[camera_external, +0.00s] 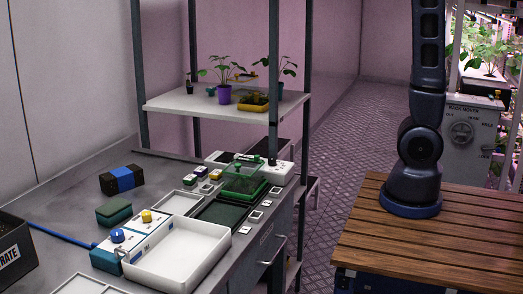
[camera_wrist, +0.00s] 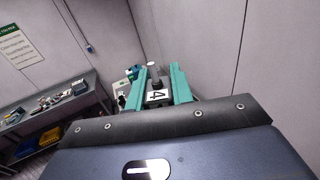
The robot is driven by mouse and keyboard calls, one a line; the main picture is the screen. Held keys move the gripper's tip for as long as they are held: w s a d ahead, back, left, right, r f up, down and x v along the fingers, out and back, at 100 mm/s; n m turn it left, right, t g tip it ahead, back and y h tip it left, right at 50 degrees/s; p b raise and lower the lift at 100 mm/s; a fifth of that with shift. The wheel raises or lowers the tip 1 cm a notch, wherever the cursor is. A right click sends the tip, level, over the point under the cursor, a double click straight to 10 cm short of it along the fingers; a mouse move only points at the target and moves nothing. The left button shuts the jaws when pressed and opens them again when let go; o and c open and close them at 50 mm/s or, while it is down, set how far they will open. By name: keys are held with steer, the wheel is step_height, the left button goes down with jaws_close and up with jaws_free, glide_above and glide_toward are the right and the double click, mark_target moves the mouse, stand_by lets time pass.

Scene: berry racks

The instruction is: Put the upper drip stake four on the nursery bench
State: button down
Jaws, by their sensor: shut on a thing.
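My gripper (camera_wrist: 159,74) shows in the wrist view with two teal fingers. It is shut on drip stake four (camera_wrist: 157,96), a dark piece with a white tag marked "4", held between the fingers. The stake's far end is hard to make out. A grey metal bench (camera_external: 70,218) fills the left of the external view, with trays and small boxes on it. A grey bench (camera_wrist: 60,112) also shows at the left of the wrist view, apart from the gripper. In the external view my arm rises out of the top edge, so gripper and stake are hidden there.
A white tray (camera_external: 190,283) and a dark green tray (camera_external: 222,214) take up the bench's front. A shelf (camera_external: 180,104) with potted plants stands over its far end, between upright posts. Bare bench shows at the left. Yellow (camera_wrist: 50,136) and blue bins sit below the wrist-view bench.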

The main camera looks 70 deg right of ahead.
steer(key=w+d+f+m+t+h, duration=0.15)
steer(key=w+f, duration=0.35)
steer(key=f, duration=0.5)
steer(key=w+f+m+t+h, duration=0.1)
steer(key=w+f+m+t, duration=0.15)
steer(key=w+f, duration=0.55)
steer(key=w+d+f+m+t+h, duration=0.1)
steer(key=w+f+t+h, duration=0.15)
steer(key=f, duration=0.95)
steer(key=w+d+f+m+t+h, duration=0.3)
steer(key=w+d+f+m+h, duration=0.15)
steer(key=d+f, duration=0.55)
steer(key=shift+n, duration=0.45)
steer(key=f, duration=2)
steer(key=shift+s+a, duration=0.1)
steer(key=shift+s, duration=0.2)
steer(key=shift+f, duration=0.55)
steer(key=c, duration=1.2)
jaws_free()
steer(key=shift+c, duration=0.2)
